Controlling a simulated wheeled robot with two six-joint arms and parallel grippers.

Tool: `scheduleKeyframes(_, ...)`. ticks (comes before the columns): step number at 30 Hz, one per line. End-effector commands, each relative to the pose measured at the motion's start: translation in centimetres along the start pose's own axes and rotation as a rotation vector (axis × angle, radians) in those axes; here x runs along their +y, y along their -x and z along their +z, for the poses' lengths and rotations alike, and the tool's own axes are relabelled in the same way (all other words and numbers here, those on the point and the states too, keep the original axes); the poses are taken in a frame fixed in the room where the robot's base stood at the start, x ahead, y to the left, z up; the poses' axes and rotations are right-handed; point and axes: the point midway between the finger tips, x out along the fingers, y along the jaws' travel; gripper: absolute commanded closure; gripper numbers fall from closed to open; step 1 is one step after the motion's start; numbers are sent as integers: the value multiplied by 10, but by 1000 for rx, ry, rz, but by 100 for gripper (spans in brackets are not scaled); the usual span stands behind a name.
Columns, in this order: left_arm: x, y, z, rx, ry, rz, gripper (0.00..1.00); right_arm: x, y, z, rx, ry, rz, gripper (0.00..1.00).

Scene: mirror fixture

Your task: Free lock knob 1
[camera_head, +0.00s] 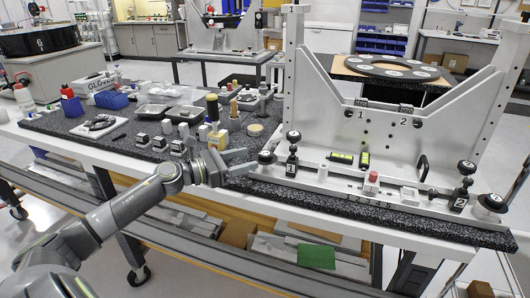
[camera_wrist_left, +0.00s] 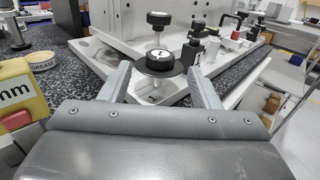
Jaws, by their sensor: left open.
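In the left wrist view the knob (camera_wrist_left: 159,63) stands between and just beyond the fingertips, with a gap on both sides. My left gripper (camera_head: 246,162) is open and empty, reaching in from the left with its fingers pointing at the knob; its two fingers also show in the wrist view (camera_wrist_left: 160,84). My right gripper is out of view.
A taller black clamp (camera_head: 292,164) marked 1 stands just right of the knob. The upright silver mirror fixture (camera_head: 385,130) rises behind. A similar clamp (camera_head: 459,203) and knob (camera_head: 491,202) are at the right end. A yellow block (camera_head: 217,139) stands close behind my left gripper.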

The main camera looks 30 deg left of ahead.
Motion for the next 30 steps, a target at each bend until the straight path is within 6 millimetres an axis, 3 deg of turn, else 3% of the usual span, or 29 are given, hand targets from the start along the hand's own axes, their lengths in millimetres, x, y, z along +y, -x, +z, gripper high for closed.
scheduleKeyframes(15,0,-59,2,-1,3,1,44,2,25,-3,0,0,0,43)
scheduleKeyframes(28,0,-67,0,2,1,0,44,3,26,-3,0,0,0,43)
scheduleKeyframes(30,0,-67,0,2,1,0,51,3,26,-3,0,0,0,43)
